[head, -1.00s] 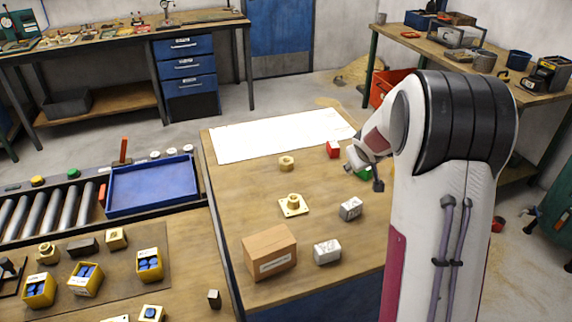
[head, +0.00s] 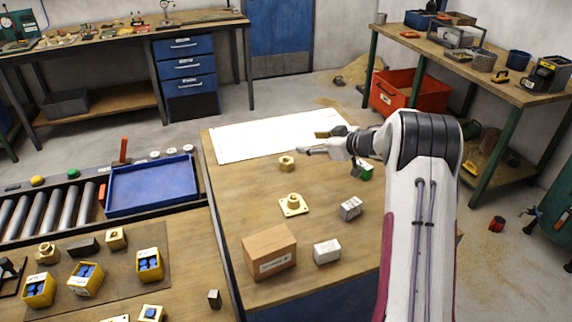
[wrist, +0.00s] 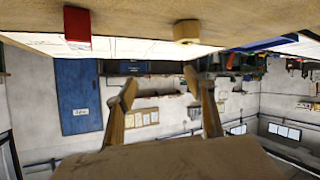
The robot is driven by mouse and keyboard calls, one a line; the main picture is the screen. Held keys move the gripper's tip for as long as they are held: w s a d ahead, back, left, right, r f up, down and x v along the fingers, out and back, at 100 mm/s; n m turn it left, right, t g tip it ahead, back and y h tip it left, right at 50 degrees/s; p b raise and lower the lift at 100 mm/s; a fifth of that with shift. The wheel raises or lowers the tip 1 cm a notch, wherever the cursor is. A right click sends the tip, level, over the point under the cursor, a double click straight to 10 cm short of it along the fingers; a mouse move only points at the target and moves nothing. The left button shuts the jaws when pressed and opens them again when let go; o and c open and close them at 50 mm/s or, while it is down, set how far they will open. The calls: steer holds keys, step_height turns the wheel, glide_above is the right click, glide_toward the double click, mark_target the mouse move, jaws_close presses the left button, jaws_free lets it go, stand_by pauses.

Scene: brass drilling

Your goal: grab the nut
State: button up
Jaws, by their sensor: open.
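The brass hex nut (head: 287,162) lies flat on the wooden table, just in front of the white sheet. It also shows near the top of the upside-down wrist view (wrist: 186,31). My gripper (head: 311,143) is low over the table, to the right of the nut and slightly behind it in the head view, apart from it. In the wrist view its two fingers (wrist: 159,84) are spread with nothing between them. A brass flange with a raised centre (head: 293,207) lies nearer the front on the same table.
A red block (wrist: 76,28) is left of the nut in the wrist view; my arm hides it in the head view. A green block (head: 365,173), metal blocks (head: 351,209), (head: 327,252) and a cardboard box (head: 269,252) stand around. The blue tray (head: 152,187) is at left.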

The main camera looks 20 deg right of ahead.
steer(key=a, duration=0.1)
steer(key=s+a+r+y, duration=0.1)
steer(key=a+y, duration=0.1)
steer(key=a, duration=0.1)
steer(key=shift+s+a+r, duration=0.1)
steer(key=shift+s+r, duration=0.1)
steer(key=shift+r, duration=0.2)
steer(key=shift+f, duration=0.1)
glide_toward(287, 160)
steer(key=shift+w+a+g, duration=0.15)
steer(key=shift+w+a, duration=0.25)
steer(key=shift+w, duration=0.4)
steer(key=shift+w+a+g, duration=0.15)
steer(key=shift+w+a, duration=0.3)
steer(key=shift+w, duration=0.3)
steer(key=shift+f, duration=0.1)
steer(key=shift+f, duration=0.6)
steer(key=shift+x, duration=2.5)
steer(key=shift+r, duration=0.15)
